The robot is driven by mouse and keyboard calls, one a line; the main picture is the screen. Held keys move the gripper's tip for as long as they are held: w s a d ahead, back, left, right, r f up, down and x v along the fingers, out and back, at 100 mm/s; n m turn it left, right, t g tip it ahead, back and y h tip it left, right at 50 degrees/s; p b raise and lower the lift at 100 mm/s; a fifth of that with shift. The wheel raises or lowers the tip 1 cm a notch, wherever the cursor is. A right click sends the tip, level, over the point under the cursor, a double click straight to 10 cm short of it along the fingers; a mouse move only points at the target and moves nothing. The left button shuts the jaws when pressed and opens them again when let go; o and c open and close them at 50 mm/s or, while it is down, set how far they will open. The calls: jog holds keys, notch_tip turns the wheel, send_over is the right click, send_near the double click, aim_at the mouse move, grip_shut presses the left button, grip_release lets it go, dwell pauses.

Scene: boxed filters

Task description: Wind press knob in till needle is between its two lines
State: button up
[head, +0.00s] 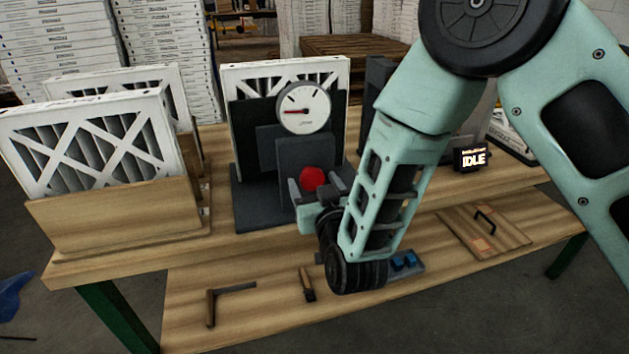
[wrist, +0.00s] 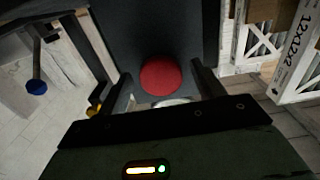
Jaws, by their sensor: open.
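The press (head: 262,186) is a dark grey stand on the bench, with a white filter upright behind it. Its round white dial (head: 303,107) faces me; the red needle points left, and I cannot make out the two lines. The red knob (head: 312,179) sits low on the press front. It also shows in the wrist view (wrist: 161,76) as a red disc. My gripper (head: 318,188) is open, with one finger on each side of the knob. In the wrist view the fingers (wrist: 160,86) stand apart from it, with gaps visible.
A wooden box (head: 118,215) with white filters stands at left on the bench. A small display reading IDLE (head: 472,158) is at right. A handled wooden panel (head: 500,240) and tools (head: 220,297) lie on the lower shelf. Stacked filters stand behind.

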jog(key=shift+w, duration=0.15)
jog(key=c, duration=1)
jog(key=shift+o, duration=0.2)
